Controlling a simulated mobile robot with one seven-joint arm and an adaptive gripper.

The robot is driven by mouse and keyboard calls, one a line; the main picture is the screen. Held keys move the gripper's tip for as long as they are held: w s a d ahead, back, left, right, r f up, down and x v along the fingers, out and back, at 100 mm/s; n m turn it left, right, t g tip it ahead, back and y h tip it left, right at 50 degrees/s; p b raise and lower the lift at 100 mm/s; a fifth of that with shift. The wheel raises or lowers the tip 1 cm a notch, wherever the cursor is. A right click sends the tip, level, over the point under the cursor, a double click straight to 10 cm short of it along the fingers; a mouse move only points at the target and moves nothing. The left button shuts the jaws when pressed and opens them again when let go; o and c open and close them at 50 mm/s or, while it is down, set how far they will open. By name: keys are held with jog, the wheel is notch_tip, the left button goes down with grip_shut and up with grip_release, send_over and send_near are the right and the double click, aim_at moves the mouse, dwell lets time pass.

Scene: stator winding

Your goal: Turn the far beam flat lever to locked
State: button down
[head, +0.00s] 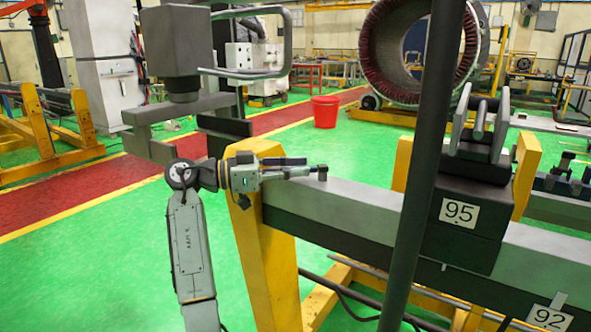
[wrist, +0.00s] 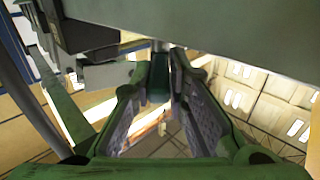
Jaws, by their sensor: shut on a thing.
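My gripper (head: 304,170) reaches in from the left, low over the left end of the grey beam (head: 350,203), its fingers pointing right. At its fingertips is a small dark lever (head: 322,174), mostly hidden by the fingers. In the wrist view, my gripper (wrist: 162,100) has its two padded fingers on either side of a narrow dark piece, the lever (wrist: 159,78). My gripper is shut on it. The lever's full shape and its exact angle cannot be told, as the fingers cover most of it.
A dark block labelled 95 (head: 460,213) with a clamp (head: 482,125) sits on the beam to the right. A dark upright pole (head: 421,170) crosses in front. A yellow post (head: 263,250) stands below the beam's left end. Another beam (head: 560,208) lies at far right.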

jog(key=c, duration=1.6)
grip_release()
jog(key=shift+o, duration=0.2)
jog(key=v, duration=1.2)
jog(key=shift+c, duration=0.4)
